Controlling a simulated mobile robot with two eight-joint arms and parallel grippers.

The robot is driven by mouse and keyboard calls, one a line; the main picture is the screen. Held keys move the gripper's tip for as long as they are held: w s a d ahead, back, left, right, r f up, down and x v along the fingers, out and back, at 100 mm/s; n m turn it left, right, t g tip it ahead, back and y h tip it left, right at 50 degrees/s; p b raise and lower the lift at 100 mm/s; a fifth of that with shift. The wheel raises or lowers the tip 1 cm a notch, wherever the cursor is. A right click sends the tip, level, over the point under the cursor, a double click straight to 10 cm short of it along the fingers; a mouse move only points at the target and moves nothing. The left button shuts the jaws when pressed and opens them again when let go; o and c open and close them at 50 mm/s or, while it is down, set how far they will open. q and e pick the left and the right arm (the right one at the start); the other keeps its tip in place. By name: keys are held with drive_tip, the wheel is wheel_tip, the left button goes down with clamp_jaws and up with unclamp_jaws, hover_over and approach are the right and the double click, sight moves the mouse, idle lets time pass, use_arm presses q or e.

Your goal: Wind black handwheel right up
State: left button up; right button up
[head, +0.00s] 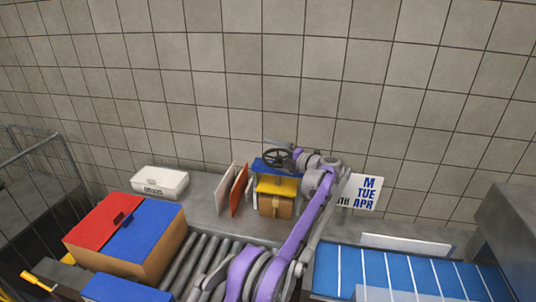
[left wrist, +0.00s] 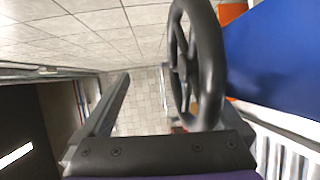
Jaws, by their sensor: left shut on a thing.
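The black handwheel (head: 277,160) with spokes stands above a blue and yellow fixture at the back of the counter in the head view. It also shows large and close in the left wrist view (left wrist: 213,65), seen nearly edge-on. My left gripper (head: 296,158) reaches the right side of the wheel and is shut on it. In the left wrist view one finger shows at the left, the wheel rim lies at the right, and the other finger is mostly hidden by the wheel. The exact contact is hard to see. My right gripper is in neither view.
A yellow-topped box (head: 276,187) stands below the wheel. Orange and white panels (head: 239,190) stand to its left, and a calendar sign (head: 367,191) to its right. A white case (head: 160,182), a red and blue box (head: 125,228), rollers (head: 207,260) and a blue belt (head: 400,272) surround the counter.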

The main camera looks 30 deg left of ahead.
sight(281, 160)
use_arm(q)
drive_tip(key=d, duration=0.3)
drive_tip(key=shift+d+f, duration=0.1)
drive_tip(key=shift+d, duration=0.25)
drive_tip(key=shift+c, duration=1.2)
drive_tip(key=shift+o, duration=0.5)
drive_tip(key=shift+t, duration=0.3)
drive_tip(key=d, duration=0.1)
drive_tip(key=s+d+r, duration=0.1)
drive_tip(key=d, duration=0.1)
drive_tip(key=s+d+r, duration=0.1)
drive_tip(key=d, duration=0.1)
drive_tip(key=shift+w+d+f, duration=0.1)
drive_tip(key=shift+f, duration=0.1)
drive_tip(key=shift+c, duration=0.7)
drive_tip(key=shift+d, duration=0.45)
drive_tip(key=shift+c, duration=0.3)
drive_tip(key=shift+v, duration=0.95)
drive_tip(key=shift+s+d+f, duration=0.25)
drive_tip(key=shift+d+f, duration=0.05)
drive_tip(key=shift+d, duration=0.1)
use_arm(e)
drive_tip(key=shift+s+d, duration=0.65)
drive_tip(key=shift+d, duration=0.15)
use_arm(q)
drive_tip(key=shift+s, duration=0.1)
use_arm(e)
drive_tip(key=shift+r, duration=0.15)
